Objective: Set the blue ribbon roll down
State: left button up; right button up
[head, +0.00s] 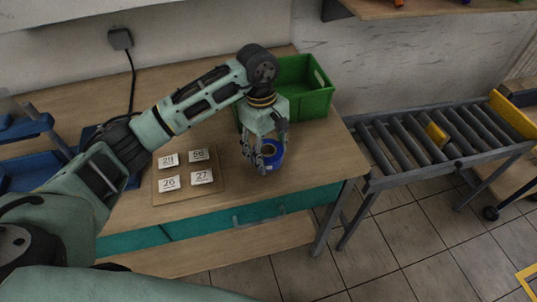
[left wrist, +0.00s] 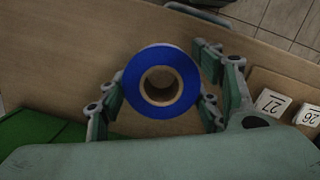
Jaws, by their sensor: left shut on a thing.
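The blue ribbon roll (head: 279,154) is a blue ring with a brown cardboard core. It is near the front right part of the wooden table (head: 222,88), between the fingers of my left gripper (head: 264,158). In the left wrist view the roll (left wrist: 131,84) shows its round face to the camera, with fingers on both sides. My left gripper (left wrist: 160,100) is shut on it. I cannot tell whether the roll touches the tabletop or hangs just above it. My right gripper is not in view.
A green crate (head: 311,104) stands behind the roll. A wooden board with numbered cards (head: 201,177) lies left of it. A blue rack (head: 22,128) is at the far left. A roller conveyor (head: 400,140) with a yellow piece (head: 437,134) stands to the right.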

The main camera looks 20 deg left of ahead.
aim_at(269, 159)
pick_arm(q)
notch_tip(269, 159, down, 2)
jog(key=shift+f+p, duration=0.25)
jog(key=shift+p, duration=0.15)
jog(key=shift+f, duration=0.25)
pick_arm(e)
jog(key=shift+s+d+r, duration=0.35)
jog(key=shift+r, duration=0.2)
pick_arm(q)
jog(key=shift+f, duration=0.2)
jog(key=o, duration=1.2)
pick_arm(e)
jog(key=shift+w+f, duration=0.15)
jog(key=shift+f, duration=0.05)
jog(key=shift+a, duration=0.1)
